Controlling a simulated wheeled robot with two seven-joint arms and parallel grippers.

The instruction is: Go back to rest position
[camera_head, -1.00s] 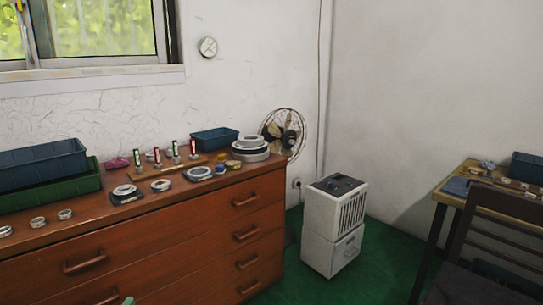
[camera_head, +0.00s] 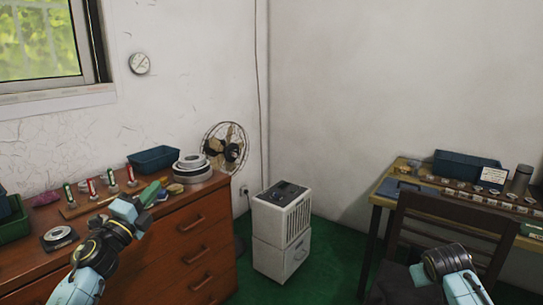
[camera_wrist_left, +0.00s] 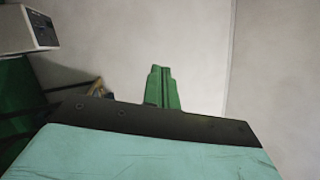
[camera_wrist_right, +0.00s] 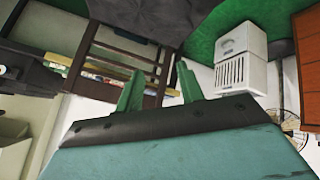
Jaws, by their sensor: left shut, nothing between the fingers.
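My left gripper (camera_head: 150,192) is raised in front of the brown dresser, over its right part in the head view. Its green fingers are together with nothing between them, and they also show shut in the left wrist view (camera_wrist_left: 161,88). My right arm comes in at the bottom right of the head view, in front of the chair, and its fingertips are not visible there. In the right wrist view my right gripper (camera_wrist_right: 160,90) has its two green fingers apart with nothing seen between them.
The dresser (camera_head: 190,245) bears rings, small posts and a blue bin (camera_head: 153,159). A white dehumidifier (camera_head: 281,230) stands on the green floor. A dark chair (camera_head: 445,235) stands before a table (camera_head: 375,198) at right, close to my right arm. Floor between dresser and chair is partly clear.

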